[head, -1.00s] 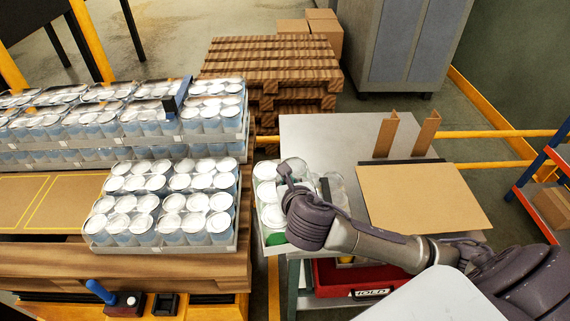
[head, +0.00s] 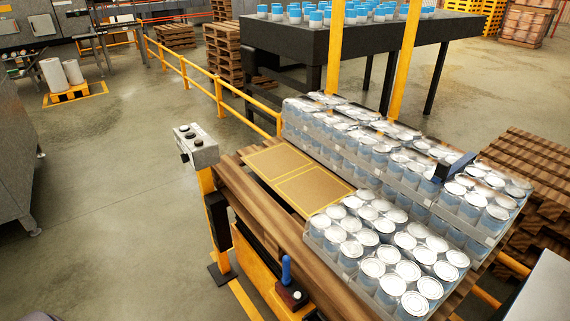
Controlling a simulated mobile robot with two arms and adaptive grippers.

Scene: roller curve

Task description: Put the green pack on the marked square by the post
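Two yellow-outlined squares lie side by side on the brown sheet on the wooden table: a far square (head: 279,160) and a near square (head: 314,190). Both are bare. A yellow post (head: 212,215) with a grey button box (head: 196,147) stands just left of the table, beside the squares. To their right are packs of white-lidded cans in clear wrap, a front pack (head: 385,250) and a stacked row (head: 370,150). No green pack shows in this view. Neither of my grippers is in view.
A blue-handled device (head: 288,280) sits at the table's front edge. A dark blue block (head: 454,166) rests against the can row. Yellow rails (head: 190,75) run behind, and wooden pallets (head: 535,180) stand at right. The floor left of the post is clear.

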